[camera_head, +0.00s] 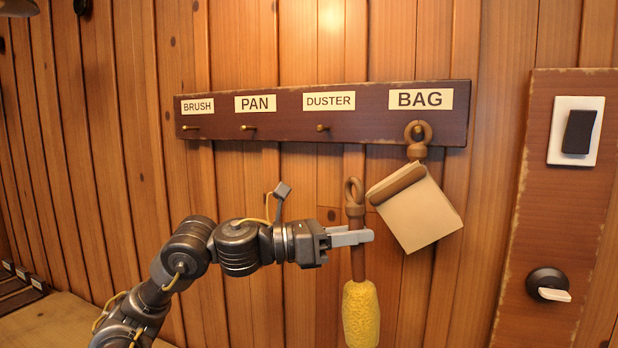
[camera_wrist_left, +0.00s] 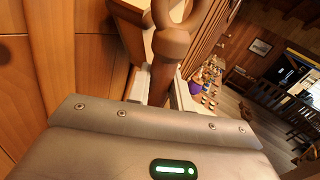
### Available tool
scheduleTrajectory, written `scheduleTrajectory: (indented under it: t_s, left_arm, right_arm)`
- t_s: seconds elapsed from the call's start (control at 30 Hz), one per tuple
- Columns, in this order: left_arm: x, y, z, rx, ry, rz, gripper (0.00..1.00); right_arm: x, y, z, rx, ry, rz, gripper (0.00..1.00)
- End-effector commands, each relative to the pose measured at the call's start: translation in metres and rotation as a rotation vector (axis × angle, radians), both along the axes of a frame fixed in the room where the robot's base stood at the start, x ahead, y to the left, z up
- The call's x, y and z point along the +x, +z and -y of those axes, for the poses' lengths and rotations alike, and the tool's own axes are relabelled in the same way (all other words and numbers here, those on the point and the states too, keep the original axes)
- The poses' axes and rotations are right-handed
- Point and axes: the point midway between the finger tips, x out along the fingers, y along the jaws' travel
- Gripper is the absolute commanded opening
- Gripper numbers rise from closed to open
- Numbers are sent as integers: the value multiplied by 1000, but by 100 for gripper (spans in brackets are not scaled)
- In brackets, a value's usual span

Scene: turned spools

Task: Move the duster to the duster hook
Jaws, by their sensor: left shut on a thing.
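The duster (camera_head: 360,312) has a yellow fluffy head, a brown handle and a ring at its top. It hangs upright in my left gripper (camera_head: 362,237), which is shut on the handle below the ring. The handle and part of the ring also show in the left wrist view (camera_wrist_left: 165,75), between the fingers. The duster hook (camera_head: 322,128) is a bare brass peg under the DUSTER label (camera_head: 329,101). The duster's ring is below the peg and a little to its right, apart from it. My right gripper is not in view.
A dark rack board (camera_head: 365,122) also bears bare BRUSH (camera_head: 193,128) and PAN (camera_head: 248,128) hooks. A tan bag (camera_head: 420,215) hangs tilted from the BAG hook, close to the duster's right. A switch panel (camera_head: 562,190) is further right.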

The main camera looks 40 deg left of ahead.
Motion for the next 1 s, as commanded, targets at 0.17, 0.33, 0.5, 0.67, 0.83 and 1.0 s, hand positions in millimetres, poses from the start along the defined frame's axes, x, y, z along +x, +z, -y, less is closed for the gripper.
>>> scheduleTrajectory:
  t_s: [0.17, 0.33, 0.5, 0.67, 0.83, 1.0]
  left_arm:
    - [-27, 78, -34, -27, 93, -1, 5]
    - [-45, 110, -52, -48, 146, -9, 5]
    - [-49, 116, -57, -54, 159, -16, 5]
    - [-48, 116, -57, -54, 159, -17, 5]
    - [-43, 116, -59, -56, 158, -16, 5]
    - [-33, 115, -62, -56, 159, -16, 5]
  right_arm:
    - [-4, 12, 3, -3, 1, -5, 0]
    - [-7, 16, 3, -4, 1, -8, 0]
    - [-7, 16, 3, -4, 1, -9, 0]
    - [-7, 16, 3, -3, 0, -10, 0]
    - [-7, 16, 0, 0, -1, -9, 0]
    - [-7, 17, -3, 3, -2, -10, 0]
